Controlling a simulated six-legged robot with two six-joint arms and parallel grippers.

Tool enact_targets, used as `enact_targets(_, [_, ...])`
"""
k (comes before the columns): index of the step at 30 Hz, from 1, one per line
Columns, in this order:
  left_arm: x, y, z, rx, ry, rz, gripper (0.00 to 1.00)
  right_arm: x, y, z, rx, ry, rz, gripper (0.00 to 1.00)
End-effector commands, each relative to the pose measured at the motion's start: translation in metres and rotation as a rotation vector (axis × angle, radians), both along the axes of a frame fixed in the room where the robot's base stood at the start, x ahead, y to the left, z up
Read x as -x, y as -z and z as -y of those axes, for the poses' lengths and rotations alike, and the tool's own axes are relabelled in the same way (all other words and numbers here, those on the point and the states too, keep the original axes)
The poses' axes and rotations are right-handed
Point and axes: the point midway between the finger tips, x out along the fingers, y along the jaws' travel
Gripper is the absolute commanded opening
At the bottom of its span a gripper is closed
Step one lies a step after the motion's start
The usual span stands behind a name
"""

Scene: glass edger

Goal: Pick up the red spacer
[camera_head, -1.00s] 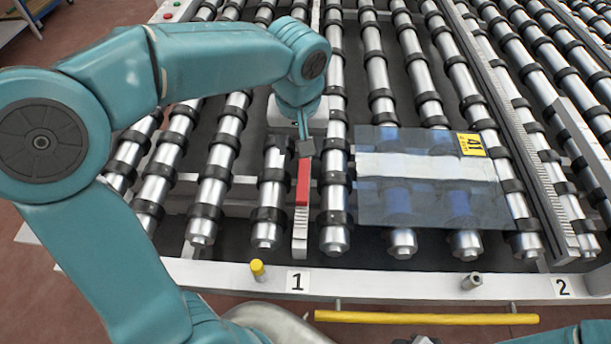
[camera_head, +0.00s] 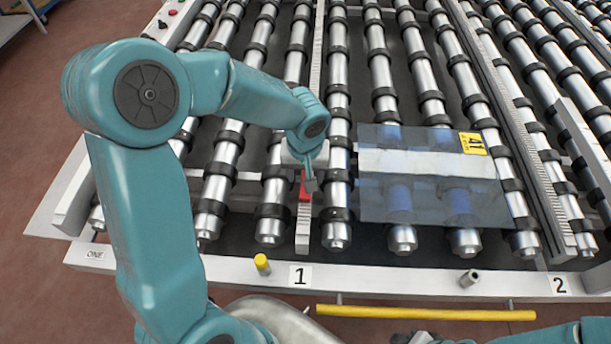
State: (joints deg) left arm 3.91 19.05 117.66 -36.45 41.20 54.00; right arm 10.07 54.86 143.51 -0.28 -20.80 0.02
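The red spacer (camera_head: 304,188) is a small red block on the narrow ribbed strip (camera_head: 303,229) between two rollers, above the label 1. My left arm comes in from the left, and its gripper (camera_head: 309,181) is at the spacer, covering part of it. The fingers are small and partly hidden by the wrist, so I cannot tell whether they are open or shut, or whether they touch the spacer.
A glass sheet (camera_head: 400,207) with a yellow 41 tag (camera_head: 472,143) lies on the rollers just right of the spacer. A yellow-capped peg (camera_head: 262,263) and a metal peg (camera_head: 469,278) stand on the white front rail (camera_head: 400,286). A yellow bar (camera_head: 425,313) runs below it.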

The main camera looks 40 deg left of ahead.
Motion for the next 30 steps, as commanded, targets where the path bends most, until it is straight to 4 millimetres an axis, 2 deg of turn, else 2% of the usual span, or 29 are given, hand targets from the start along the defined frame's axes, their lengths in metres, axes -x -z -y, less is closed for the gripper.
enact_targets(2, [0.0, 0.0, 0.0, 0.0, 0.001, 0.0, 0.54, 0.0, 0.0, 0.0, 0.0, 0.0, 0.0, 0.43])
enact_targets(6, [0.0, 0.0, 0.0, 0.0, 0.001, 0.0, 0.09, 0.0, 0.0, 0.0, 0.0, 0.0, 0.0, 0.43])
enact_targets(7, [0.0, 0.0, 0.0, 0.0, 0.001, 0.0, 0.0, 0.0, 0.0, 0.0, 0.0, 0.0, 0.0, 0.43])
enact_targets(16, [0.0, -0.001, 0.0, 0.0, 0.001, 0.0, 0.0, 0.0, 0.0, 0.0, 0.0, 0.0, 0.0, 0.43])
enact_targets(20, [0.0, -0.007, 0.0, -0.002, 0.001, 0.001, 0.0, 0.0, 0.001, 0.0, 0.0, 0.0, 0.0, 0.43])
enact_targets(26, [-0.001, -0.041, 0.0, -0.001, 0.0, 0.006, 0.0, 0.0, 0.003, 0.0, 0.0, 0.0, 0.0, 0.43])
enact_targets(30, [-0.001, -0.081, 0.0, -0.001, 0.0, 0.009, 0.0, 0.0, 0.005, 0.0, 0.0, 0.0, 0.0, 0.43])
